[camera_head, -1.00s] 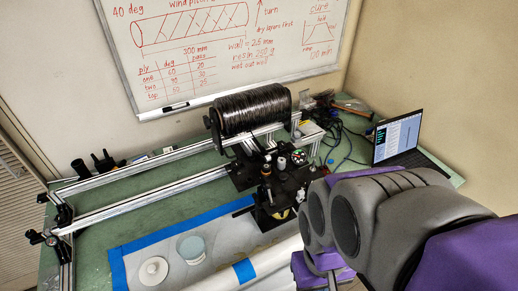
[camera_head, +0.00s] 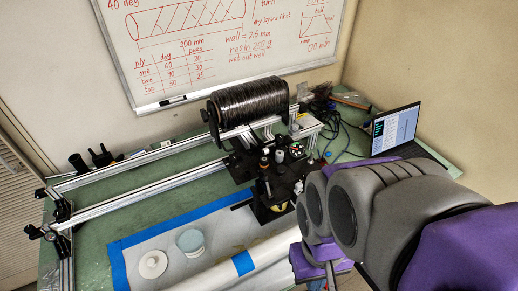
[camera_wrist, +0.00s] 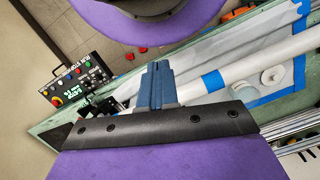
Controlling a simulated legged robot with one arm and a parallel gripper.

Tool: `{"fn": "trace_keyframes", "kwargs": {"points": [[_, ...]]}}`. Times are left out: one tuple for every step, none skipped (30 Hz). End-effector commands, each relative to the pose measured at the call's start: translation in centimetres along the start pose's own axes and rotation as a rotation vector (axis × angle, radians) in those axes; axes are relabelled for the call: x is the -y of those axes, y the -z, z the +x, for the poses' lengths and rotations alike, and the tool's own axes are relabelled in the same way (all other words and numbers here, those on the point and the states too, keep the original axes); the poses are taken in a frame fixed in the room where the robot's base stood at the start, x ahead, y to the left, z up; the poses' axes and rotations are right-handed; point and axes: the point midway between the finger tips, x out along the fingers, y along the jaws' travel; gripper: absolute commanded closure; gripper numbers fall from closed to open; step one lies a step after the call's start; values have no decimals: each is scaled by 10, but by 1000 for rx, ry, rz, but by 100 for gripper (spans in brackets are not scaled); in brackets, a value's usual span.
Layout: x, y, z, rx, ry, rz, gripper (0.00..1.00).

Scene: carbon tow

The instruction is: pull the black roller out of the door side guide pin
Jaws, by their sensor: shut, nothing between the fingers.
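In the head view a black carriage (camera_head: 268,200) stands on the table in front of the wound spool, with several short upright pins and small parts on it. The guide pins (camera_head: 265,163) are small here, and I cannot tell which one carries the black roller. My gripper shows in the wrist view as two blue-grey fingers (camera_wrist: 159,84) pressed together, empty. It is apart from the carriage, above the table's edge beside a white tube. In the head view my arm covers the lower right and hides the gripper.
The large black spool (camera_head: 249,106) sits behind the carriage by the metal rails (camera_head: 140,200). A laptop (camera_head: 396,130) stands at right. Blue-taped sheeting with a jar (camera_head: 190,242) and a white lid (camera_head: 152,264) lies front left. A button box (camera_wrist: 76,82) shows in the wrist view.

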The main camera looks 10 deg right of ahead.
Motion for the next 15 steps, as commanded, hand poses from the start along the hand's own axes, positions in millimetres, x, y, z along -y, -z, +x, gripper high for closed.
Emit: {"fn": "trace_keyframes", "kwargs": {"points": [[0,0,0,0,0,0,100],[0,0,0,0,0,0,99],[0,0,0,0,0,-1,95],[0,1,-1,0,1,-6,92],[1,3,-2,-1,2,-15,89],[2,6,-5,-3,6,-35,86],[4,10,-8,-5,9,-58,83],[6,16,-12,-9,14,-88,80],[10,26,-20,-19,24,-137,76],[12,34,-26,-27,32,-182,73],[16,43,-32,-33,41,-230,70],[20,57,-42,-44,54,-300,66],[24,68,-50,-57,66,-357,64],[27,79,-57,-67,77,-411,61],[31,94,-66,-82,93,-483,57]]}}
